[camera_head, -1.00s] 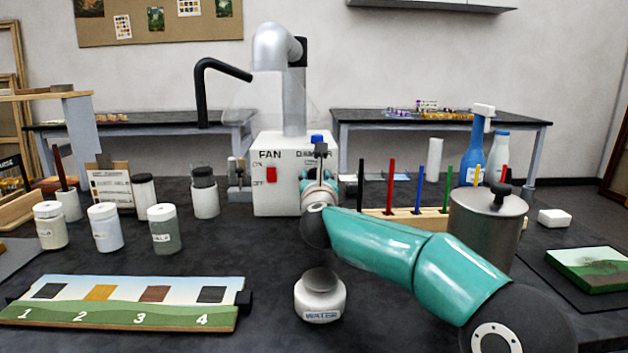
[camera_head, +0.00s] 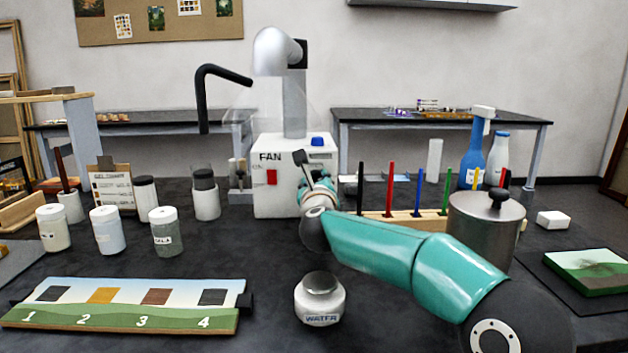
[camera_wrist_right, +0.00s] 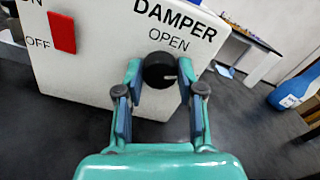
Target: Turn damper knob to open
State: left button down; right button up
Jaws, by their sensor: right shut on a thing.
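A white control box (camera_head: 275,200) stands at mid-table with a red fan switch (camera_head: 271,177) on its front. In the right wrist view, the black damper knob (camera_wrist_right: 160,70) sits below the words DAMPER and OPEN. A small pale mark shows on the knob's right side, slightly below its middle. My right gripper (camera_wrist_right: 160,74) is shut on the knob, one finger on each side. In the head view my right gripper (camera_head: 313,184) is at the box's right front, hiding the knob and the DAMPER label. My left gripper is out of view.
A wooden rack with coloured sticks (camera_head: 430,220) and a lidded metal pot (camera_head: 485,225) stand to the right, close to my arm. A water jar (camera_head: 320,300) is in front, near my forearm. White-lidded jars (camera_head: 107,230) stand left.

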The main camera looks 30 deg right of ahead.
jog(key=n, duration=0.2)
jog(key=n+p, duration=0.1)
jog(key=n, duration=0.1)
jog(key=n+p, duration=0.1)
jog(key=n, duration=0.1)
jog(key=shift+w+a+r+n, duration=0.1)
jog(key=shift+a+r+n, duration=0.05)
jog(key=shift+a+n, duration=0.15)
jog(key=n+p, duration=0.2)
jog(key=n, duration=0.2)
jog(key=shift+f+n+p, duration=0.25)
jog(key=shift+n+p, duration=0.4)
jog(key=shift+n, duration=0.75)
jog(key=o, duration=1.1)
jog(key=shift+w+f, duration=0.1)
jog(key=shift+w, duration=0.05)
jog(key=shift+o, duration=0.2)
